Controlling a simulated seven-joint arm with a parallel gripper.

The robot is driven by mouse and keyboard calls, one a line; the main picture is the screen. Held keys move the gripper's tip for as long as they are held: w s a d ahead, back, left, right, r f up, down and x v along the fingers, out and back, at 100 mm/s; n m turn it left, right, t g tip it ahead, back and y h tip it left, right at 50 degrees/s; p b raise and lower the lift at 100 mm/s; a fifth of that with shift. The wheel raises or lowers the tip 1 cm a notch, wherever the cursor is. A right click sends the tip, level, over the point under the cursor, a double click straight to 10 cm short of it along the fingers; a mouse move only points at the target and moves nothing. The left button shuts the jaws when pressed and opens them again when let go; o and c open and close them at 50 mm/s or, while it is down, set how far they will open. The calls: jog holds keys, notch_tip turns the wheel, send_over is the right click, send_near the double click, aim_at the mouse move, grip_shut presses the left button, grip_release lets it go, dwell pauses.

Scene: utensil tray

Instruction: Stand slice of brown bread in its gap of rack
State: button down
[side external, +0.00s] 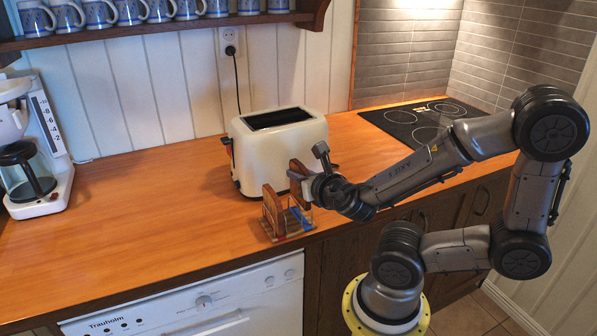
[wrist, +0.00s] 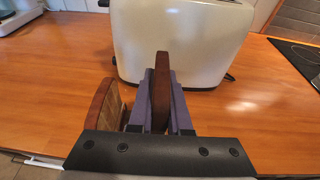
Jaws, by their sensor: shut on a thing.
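My gripper (wrist: 160,100) is shut on a slice of brown bread (wrist: 161,62), which stands upright on edge between the two fingers. In the side view the held slice (side external: 297,170) is at the rack (side external: 290,237), over its right part. I cannot tell how deep its lower edge is. The rack is small, with thin bars and some blue at its right. Another brown slice (side external: 271,206) stands in the rack's left part; it also shows in the wrist view (wrist: 104,104), left of my fingers. My gripper hides most of the rack in the wrist view.
A cream toaster (side external: 280,150) stands close behind the rack. A coffee maker (side external: 35,165) is at the far left and a black hob (side external: 420,122) at the right. The wooden counter (side external: 150,225) is clear left of the rack. The rack is near the front edge.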

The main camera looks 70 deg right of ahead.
aim_at(304, 168)
jog(key=shift+f, duration=2.35)
jog(key=c, duration=0.8)
grip_release()
jog(key=shift+a, duration=0.1)
jog(key=shift+v, duration=2.4)
jog(key=shift+s+r, duration=0.1)
jog(key=shift+r, duration=3.35)
